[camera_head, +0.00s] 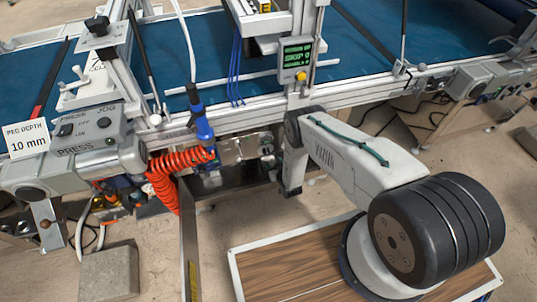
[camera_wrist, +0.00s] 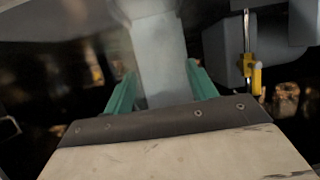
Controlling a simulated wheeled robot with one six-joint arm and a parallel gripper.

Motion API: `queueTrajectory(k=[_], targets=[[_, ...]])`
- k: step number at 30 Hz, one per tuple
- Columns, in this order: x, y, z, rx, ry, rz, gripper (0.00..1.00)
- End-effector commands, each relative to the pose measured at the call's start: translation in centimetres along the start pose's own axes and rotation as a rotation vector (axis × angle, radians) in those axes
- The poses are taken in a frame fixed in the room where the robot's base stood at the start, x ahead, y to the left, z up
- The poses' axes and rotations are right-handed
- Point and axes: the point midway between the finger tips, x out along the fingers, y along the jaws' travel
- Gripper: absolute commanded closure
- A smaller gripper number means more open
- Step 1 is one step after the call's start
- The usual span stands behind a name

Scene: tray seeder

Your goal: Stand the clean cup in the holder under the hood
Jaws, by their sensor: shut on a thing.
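In the wrist view the two green fingers of my gripper (camera_wrist: 160,88) stand on either side of a smooth pale grey piece (camera_wrist: 160,62) and are shut on it. The piece reaches up past the fingertips and is blurred and cut off at the top. I cannot tell from its shape whether it is the clean cup. In the head view my arm reaches down in front of the conveyor machine, and its fingers cannot be made out there. I cannot make out the holder or the hood in either view.
The conveyor's blue belt (camera_head: 205,88) runs across the back. A control box marked PRESS (camera_head: 88,128), a coiled red hose (camera_head: 168,175) and a small green display (camera_head: 296,52) are close by. A yellow fitting (camera_wrist: 256,76) stands right of my fingers. A concrete block (camera_head: 108,272) lies on the floor.

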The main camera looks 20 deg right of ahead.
Motion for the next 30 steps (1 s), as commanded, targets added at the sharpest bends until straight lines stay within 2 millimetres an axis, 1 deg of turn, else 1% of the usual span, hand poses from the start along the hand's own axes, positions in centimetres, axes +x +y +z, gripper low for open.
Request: queueTrajectory(k=[1, 3, 10, 15, 17, 18, 19, 27, 30], targets=[[1.0, 0.0, -0.5, 0.000, 0.003, 0.000, 0.74], [2.1, -0.1, -0.8, 0.000, 0.002, -0.001, 0.74], [4.0, -0.3, -1.6, -0.001, 0.001, -0.003, 0.74], [6.6, -0.4, -2.7, -0.002, 0.003, -0.004, 0.74], [7.2, -0.4, -3.0, -0.002, 0.002, -0.004, 0.74], [7.1, -0.4, -2.4, -0.002, -0.002, -0.004, 0.74], [7.2, -0.4, -2.3, -0.002, -0.001, -0.004, 0.74], [7.2, -0.4, -2.3, -0.002, 0.000, -0.005, 0.74], [7.3, -0.4, -2.0, -0.002, -0.001, -0.005, 0.74]])
